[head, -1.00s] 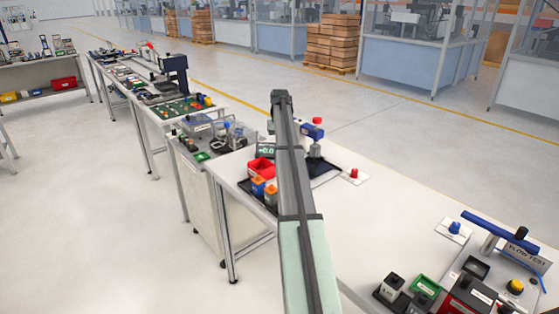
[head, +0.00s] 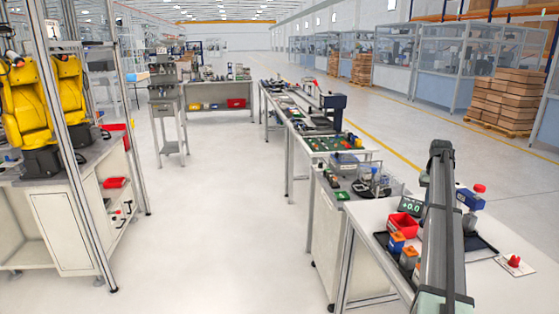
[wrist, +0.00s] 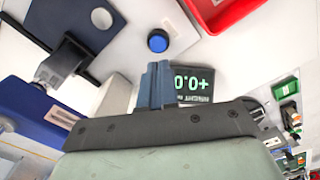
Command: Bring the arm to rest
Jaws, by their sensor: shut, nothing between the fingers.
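My gripper (wrist: 157,68) shows at the lower middle of the wrist view, with blue-grey fingers beyond a dark band and pale green body. It is shut with nothing between the fingers. It is over the bench, close to a small display reading +0.0 (wrist: 192,84) that appears upside down there. In the head view my arm runs up the right side as a long grey bar and covers part of the bench; I cannot make out the fingers there.
The wrist view shows a blue button (wrist: 158,41). Open floor (head: 230,240) lies to the left.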

